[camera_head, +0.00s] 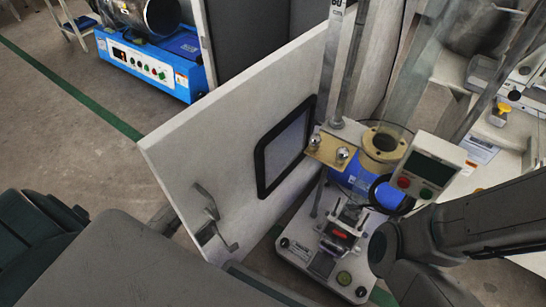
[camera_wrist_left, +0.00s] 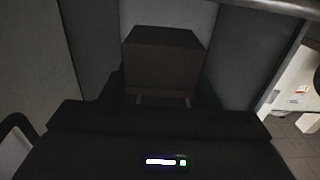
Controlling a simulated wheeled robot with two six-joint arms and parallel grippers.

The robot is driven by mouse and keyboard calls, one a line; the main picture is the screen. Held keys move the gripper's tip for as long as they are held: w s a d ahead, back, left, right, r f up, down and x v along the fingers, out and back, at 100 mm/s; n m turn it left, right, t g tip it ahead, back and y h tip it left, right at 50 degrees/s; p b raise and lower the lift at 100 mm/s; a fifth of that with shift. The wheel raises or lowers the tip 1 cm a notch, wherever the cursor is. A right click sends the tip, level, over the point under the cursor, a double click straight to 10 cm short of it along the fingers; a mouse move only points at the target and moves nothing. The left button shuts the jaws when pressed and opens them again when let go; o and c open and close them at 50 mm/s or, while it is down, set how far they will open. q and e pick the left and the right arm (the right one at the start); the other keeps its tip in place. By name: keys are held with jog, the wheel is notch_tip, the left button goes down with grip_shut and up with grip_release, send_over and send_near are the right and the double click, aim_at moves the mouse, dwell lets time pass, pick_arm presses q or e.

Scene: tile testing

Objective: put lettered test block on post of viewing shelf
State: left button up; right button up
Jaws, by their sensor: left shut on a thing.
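In the left wrist view, a plain dark brown block (camera_wrist_left: 162,62) sits between the two dark fingers of my left gripper (camera_wrist_left: 160,96), which is shut on it. No letter shows on the faces of the block that I see. In the head view my left arm comes in at the lower left, and neither its gripper nor the block shows there. My right arm enters from the right, and I see no fingers on it. I cannot make out the viewing shelf or its post in either view.
A white upright panel (camera_head: 225,120) with a black-framed window stands in front of me. Right of it is a test machine with a white base (camera_head: 305,255) and a control box (camera_head: 428,165). A blue machine (camera_head: 150,65) stands at the back left. Grey panels (camera_wrist_left: 245,60) are close behind the block.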

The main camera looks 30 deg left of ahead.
pick_arm(q)
jog(key=d, duration=0.9)
jog(key=shift+w+d+f, duration=0.1)
jog(key=shift+w+f, duration=0.2)
jog(key=shift+f, duration=0.05)
notch_tip(320, 180, down, 4)
jog(key=b, duration=0.4)
jog(key=shift+r, duration=0.25)
jog(key=o, duration=1.2)
jog(key=shift+o, duration=0.2)
jog(key=shift+s, duration=0.15)
